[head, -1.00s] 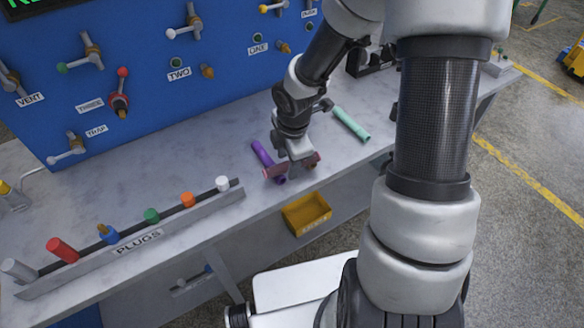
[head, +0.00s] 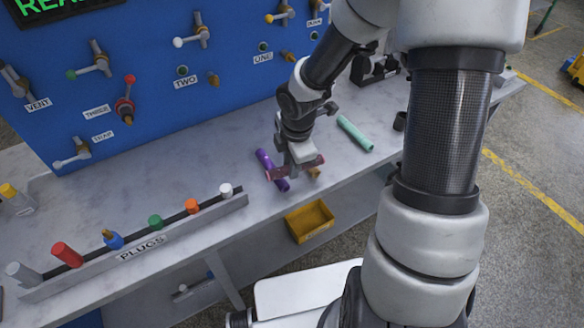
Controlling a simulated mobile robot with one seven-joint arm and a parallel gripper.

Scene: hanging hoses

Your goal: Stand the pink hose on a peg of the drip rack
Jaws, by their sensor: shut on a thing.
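The pink hose (head: 313,162) is a short dull-pink tube, held crosswise near the front edge of the bench. My gripper (head: 297,163) points down and is shut on it around its middle; the fingers partly hide it. It seems to be just above the bench top, over a purple hose (head: 265,160) that lies there and is partly covered. I cannot make out a drip rack with pegs for certain. A dark stand (head: 375,70) at the back right, partly behind my arm, is too unclear to name.
A teal hose (head: 355,134) lies right of my gripper. A small brown piece (head: 314,173) is just beside the pink hose. A PLUGS rail (head: 143,254) runs along the front left. A yellow bin (head: 310,220) sits below the edge. The blue panel (head: 150,60) has projecting valves.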

